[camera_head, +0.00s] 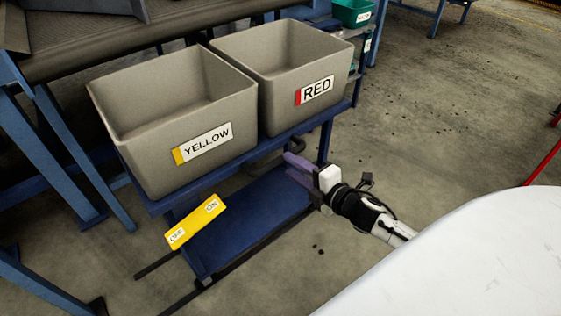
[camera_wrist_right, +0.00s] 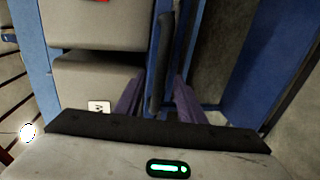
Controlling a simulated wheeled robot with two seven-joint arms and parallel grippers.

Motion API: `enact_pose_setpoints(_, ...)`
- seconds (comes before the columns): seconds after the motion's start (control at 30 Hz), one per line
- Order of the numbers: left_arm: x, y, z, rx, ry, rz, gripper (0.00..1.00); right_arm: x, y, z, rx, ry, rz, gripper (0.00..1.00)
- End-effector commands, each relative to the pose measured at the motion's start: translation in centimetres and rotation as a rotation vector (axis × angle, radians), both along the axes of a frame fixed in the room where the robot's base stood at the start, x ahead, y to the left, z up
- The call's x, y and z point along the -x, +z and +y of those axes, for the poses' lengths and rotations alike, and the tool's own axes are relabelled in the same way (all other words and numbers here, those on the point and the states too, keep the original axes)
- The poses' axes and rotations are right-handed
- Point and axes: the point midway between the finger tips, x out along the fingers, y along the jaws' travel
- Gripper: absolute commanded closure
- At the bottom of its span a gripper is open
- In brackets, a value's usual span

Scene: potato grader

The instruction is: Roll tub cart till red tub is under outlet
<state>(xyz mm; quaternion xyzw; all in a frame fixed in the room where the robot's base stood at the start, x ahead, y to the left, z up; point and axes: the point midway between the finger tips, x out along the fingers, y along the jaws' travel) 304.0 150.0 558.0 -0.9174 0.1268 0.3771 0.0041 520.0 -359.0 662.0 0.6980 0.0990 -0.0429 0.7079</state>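The tub cart (camera_head: 250,212) is a blue frame with a low shelf. It carries two grey tubs side by side: the YELLOW tub (camera_head: 120,125) at left and the RED tub (camera_head: 260,75) at right. The RED tub also shows partly in the right wrist view, but I cannot tell its label fully. My right gripper (camera_head: 292,164), with purple fingers, is at the cart's right end. In the right wrist view a dark bar (camera_wrist_right: 165,50) runs between the fingers, with narrow gaps beside it. My left gripper is out of view. I cannot make out the outlet.
A grader belt (camera_head: 85,45) on blue legs stands at the upper left, behind the tubs. A yellow ON/OFF plate (camera_head: 195,222) is on the cart's front. A green bin (camera_head: 350,12) stands behind at right. Concrete floor (camera_head: 440,110) is open to the right.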

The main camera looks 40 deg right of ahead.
Motion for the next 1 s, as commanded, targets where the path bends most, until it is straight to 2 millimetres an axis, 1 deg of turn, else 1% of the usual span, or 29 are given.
enact_pose_setpoints(0.03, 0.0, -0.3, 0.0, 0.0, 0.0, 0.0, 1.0, -1.1, -0.2, 0.0, 0.001, 0.0, -0.003, 0.64)
enact_pose_setpoints(0.1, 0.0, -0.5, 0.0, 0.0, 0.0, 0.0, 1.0, -2.3, -0.5, 0.1, -0.001, -0.001, -0.002, 0.64)
enact_pose_setpoints(0.3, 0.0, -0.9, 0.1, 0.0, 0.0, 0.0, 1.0, -4.9, -1.1, 0.4, -0.004, -0.003, 0.0, 0.64)
enact_pose_setpoints(0.47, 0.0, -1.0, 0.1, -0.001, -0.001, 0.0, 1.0, -5.7, -1.3, 0.5, -0.004, -0.002, 0.002, 0.64)
enact_pose_setpoints(0.73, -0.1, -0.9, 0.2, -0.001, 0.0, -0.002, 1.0, -5.8, -1.3, 0.5, -0.005, -0.002, 0.002, 0.64)
enact_pose_setpoints(0.93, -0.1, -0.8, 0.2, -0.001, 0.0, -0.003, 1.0, -5.8, -1.3, 0.5, -0.005, -0.002, 0.002, 0.98)
enact_pose_setpoints(1.0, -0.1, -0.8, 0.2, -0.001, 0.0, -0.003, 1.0, -5.8, -1.3, 0.5, -0.005, -0.002, 0.002, 1.0)
